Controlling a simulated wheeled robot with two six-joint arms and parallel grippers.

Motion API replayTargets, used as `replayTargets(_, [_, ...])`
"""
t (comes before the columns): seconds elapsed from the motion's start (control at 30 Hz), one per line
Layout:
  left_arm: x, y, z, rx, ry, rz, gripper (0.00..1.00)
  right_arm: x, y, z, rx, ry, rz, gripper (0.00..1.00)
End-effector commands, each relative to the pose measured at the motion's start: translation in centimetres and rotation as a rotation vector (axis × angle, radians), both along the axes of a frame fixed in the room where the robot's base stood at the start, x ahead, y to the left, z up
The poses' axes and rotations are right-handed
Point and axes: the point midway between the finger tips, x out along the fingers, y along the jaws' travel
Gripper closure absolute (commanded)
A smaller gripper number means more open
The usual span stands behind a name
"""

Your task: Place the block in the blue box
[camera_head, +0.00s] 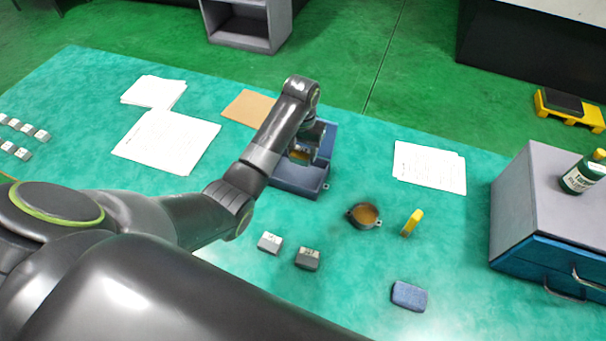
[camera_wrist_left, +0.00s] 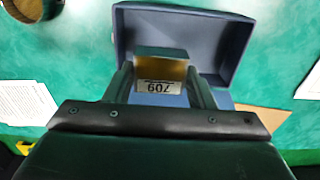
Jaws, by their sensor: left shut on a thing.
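The blue box (camera_head: 303,181) stands open on the green table, left of the round pot. It also shows in the left wrist view (camera_wrist_left: 231,48), behind and around the block. My left gripper (camera_head: 305,148) is over the box, pointing down. It is shut on a block with brass-coloured and grey faces and a white number label; the block shows between the fingers in the left wrist view (camera_wrist_left: 161,68). In the head view the block (camera_head: 299,155) is partly hidden by the gripper. I cannot tell whether it touches the box floor. My right gripper is not in view.
Two grey labelled blocks (camera_head: 308,259), a round pot (camera_head: 364,215), a yellow item (camera_head: 412,222) and a blue-grey block (camera_head: 409,295) lie nearby. Papers (camera_head: 430,167) and a brown board (camera_head: 248,108) lie flat. A grey drawer cabinet (camera_head: 530,200) with a bottle stands at the right.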

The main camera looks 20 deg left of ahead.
Motion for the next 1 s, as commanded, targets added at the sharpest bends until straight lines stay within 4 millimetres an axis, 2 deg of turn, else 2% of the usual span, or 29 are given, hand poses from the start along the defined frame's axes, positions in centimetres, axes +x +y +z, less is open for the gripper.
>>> replayTargets(0.13, [0.3,0.8,-1.3,-0.003,0.003,0.009,0.95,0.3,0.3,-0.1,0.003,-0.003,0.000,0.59])
replayTargets(0.3, [0.3,0.7,-4.1,-0.003,0.003,0.009,0.95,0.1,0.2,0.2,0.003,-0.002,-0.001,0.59])
replayTargets(0.53, [0.3,0.7,-6.1,-0.003,0.001,0.009,0.95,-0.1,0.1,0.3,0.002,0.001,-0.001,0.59])
replayTargets(0.7, [0.3,0.7,-8.4,-0.003,0.001,0.008,0.95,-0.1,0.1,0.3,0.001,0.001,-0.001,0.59])
replayTargets(0.83, [0.3,0.7,-9.5,-0.003,0.000,0.008,0.95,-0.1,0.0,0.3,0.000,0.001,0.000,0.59])
replayTargets(1.0, [0.4,0.7,-9.6,-0.003,-0.002,0.008,0.95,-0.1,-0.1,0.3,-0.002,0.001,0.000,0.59])
